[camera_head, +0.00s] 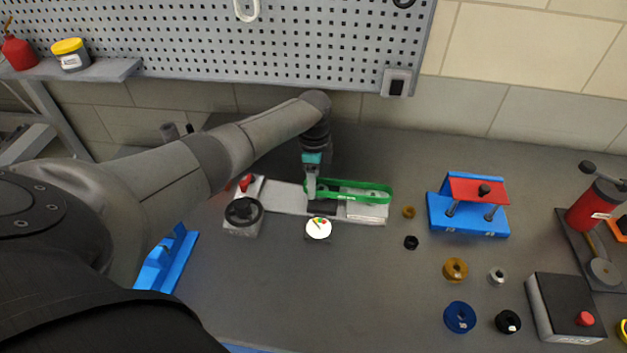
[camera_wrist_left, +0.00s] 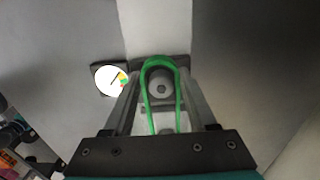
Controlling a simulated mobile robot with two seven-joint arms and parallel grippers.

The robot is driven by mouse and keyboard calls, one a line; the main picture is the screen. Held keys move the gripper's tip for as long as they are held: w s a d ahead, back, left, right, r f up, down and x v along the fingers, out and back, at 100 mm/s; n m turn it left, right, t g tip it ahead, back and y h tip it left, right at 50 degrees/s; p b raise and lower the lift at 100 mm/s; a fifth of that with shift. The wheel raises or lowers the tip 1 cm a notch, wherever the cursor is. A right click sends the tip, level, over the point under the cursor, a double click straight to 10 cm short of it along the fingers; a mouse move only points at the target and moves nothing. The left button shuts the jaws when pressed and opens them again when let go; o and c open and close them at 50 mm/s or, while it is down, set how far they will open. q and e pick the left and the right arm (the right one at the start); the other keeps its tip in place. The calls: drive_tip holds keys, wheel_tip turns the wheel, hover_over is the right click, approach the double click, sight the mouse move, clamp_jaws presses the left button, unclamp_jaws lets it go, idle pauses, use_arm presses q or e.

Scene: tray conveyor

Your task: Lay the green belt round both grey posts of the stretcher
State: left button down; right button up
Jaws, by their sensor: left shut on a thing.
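The green belt (camera_head: 362,187) is a long narrow loop over the right part of the stretcher (camera_head: 283,200), which has a pale metal bed. My left gripper (camera_head: 311,194) is shut on the belt near its left end and points down. In the left wrist view the belt (camera_wrist_left: 147,78) runs between my fingers (camera_wrist_left: 160,115), and its far bend frames a round grey post (camera_wrist_left: 160,86). I cannot tell whether the belt sits around that post or above it. The other post is hidden. My right gripper is not in view.
A black handwheel (camera_head: 243,211) and a red knob (camera_head: 246,182) are at the stretcher's left end. A dial gauge (camera_head: 318,228) stands in front. A blue and red fixture (camera_head: 468,205) and several loose rings lie right. The front middle of the bench is clear.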

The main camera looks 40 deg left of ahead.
use_arm(q)
drive_tip(key=shift+f+b, duration=0.75)
drive_tip(key=shift+f, duration=0.25)
drive_tip(key=shift+c, duration=0.6)
unclamp_jaws()
drive_tip(key=shift+r, duration=0.15)
wheel_tip(320, 180, up, 15)
drive_tip(key=p, duration=0.2)
idle(0.3)
